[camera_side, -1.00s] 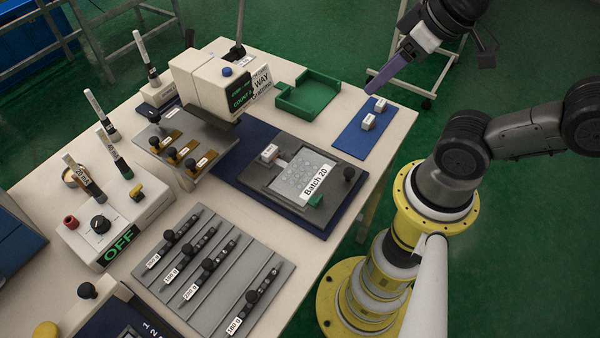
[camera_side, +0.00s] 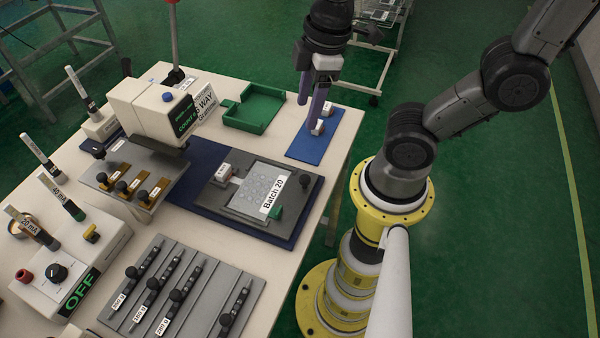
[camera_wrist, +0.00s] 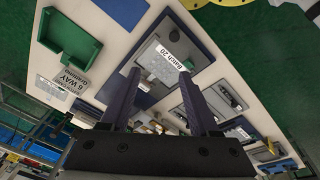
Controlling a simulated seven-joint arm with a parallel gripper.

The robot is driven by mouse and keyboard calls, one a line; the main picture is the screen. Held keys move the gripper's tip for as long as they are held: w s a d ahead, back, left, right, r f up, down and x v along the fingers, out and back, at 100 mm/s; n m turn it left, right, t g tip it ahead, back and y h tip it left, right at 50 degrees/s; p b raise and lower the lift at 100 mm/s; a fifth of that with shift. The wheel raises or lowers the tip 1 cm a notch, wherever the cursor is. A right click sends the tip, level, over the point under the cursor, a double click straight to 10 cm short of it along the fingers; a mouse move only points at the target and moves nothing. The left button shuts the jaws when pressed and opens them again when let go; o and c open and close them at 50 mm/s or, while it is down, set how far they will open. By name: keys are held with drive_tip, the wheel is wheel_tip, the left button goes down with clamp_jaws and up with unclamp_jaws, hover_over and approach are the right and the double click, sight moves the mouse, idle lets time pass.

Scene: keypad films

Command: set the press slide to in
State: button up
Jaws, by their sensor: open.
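The press (camera_side: 150,105) is a cream housing with a blue button and a sign reading "6 WAY". The press slide, a grey plate (camera_side: 240,212) with a black knob (camera_side: 305,181) at its right end, lies on a dark blue base to the right of the press head, clear of it. A clear film labelled "Batch 20" (camera_side: 262,184) lies on the plate. It also shows in the wrist view (camera_wrist: 165,57). My gripper (camera_side: 309,108) is open, its two purple fingers pointing down above the blue mat, back right of the slide. I see nothing held between the fingers.
The blue mat (camera_side: 300,148) carries two small white blocks (camera_side: 317,129), close to my fingers. A green tray (camera_side: 252,109) stands behind the slide. A grey slider panel (camera_side: 205,285), amber tabs (camera_side: 134,184) and a control box (camera_side: 70,255) stand front left.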

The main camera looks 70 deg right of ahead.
drive_tip(key=n+g, duration=0.2)
approach(305, 178)
wheel_tip(305, 178, down, 9)
drive_tip(key=shift+r, duration=0.2)
clamp_jaws()
idle(0.4)
idle(1.1)
